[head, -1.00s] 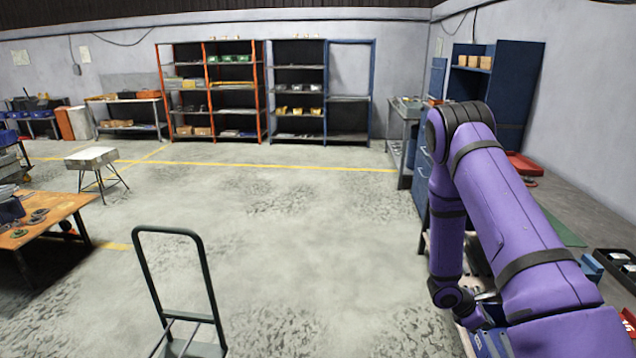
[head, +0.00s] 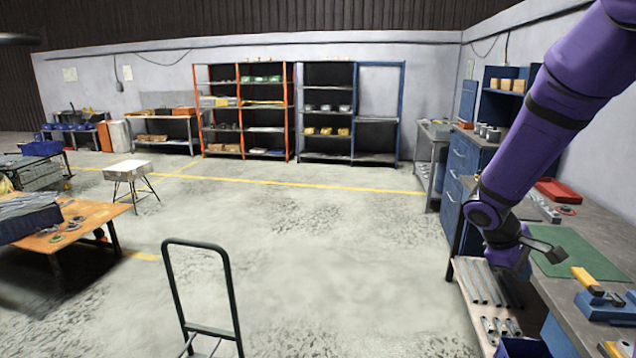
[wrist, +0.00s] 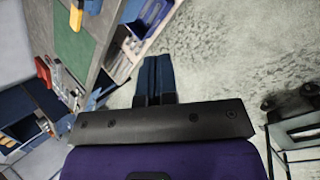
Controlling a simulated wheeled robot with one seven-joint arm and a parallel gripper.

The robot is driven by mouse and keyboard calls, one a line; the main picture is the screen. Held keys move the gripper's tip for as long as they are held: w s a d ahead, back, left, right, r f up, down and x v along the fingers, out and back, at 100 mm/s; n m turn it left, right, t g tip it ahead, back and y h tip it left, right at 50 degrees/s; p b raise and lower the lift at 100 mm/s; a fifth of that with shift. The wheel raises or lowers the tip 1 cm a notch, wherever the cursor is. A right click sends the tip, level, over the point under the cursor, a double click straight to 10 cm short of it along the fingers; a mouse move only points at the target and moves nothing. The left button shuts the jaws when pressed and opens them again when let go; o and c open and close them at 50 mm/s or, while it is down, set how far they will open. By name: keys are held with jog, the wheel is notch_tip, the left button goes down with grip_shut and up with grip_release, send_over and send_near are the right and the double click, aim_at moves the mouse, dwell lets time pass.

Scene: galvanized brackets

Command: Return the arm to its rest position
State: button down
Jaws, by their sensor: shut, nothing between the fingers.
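My purple arm reaches down from the upper right of the head view, and my gripper (head: 546,253) is at its lower end. It hangs beside the front edge of the workbench, near the green mat (head: 588,262). In the wrist view my gripper's two dark blue fingers (wrist: 155,66) lie side by side, shut, with nothing between them. Bare floor shows beyond the fingertips.
The workbench (head: 612,218) along the right carries a red tray (head: 560,190) and a yellow-handled tool (head: 585,280). Metal rails (head: 478,282) lie on a low shelf below. A green hand truck (head: 200,290) stands front centre. The middle floor is clear.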

jog(key=s+a+r+m+t+y, duration=0.5)
jog(key=s+a+r+t+y, duration=0.1)
jog(key=s+a+r, duration=1)
jog(key=s+r, duration=0.3)
jog(key=shift+s+a+r+m+t+y, duration=0.2)
jog(key=shift+r+m+t+y, duration=0.1)
jog(key=shift+m+y, duration=0.1)
